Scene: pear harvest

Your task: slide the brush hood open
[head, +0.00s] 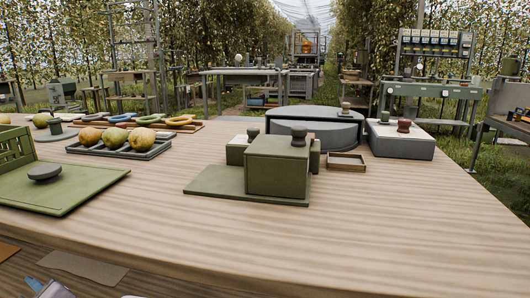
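No brush is visible; the inside of the hood is hidden. My gripper is not in view.
A dark tray (118,150) of several pears lies left, near a green board (60,200) with a grey knob. Behind the hood is a blue-grey rounded case (325,128); to the right are a small brown tray (346,162) and a grey box (400,146). The front right tabletop is clear.

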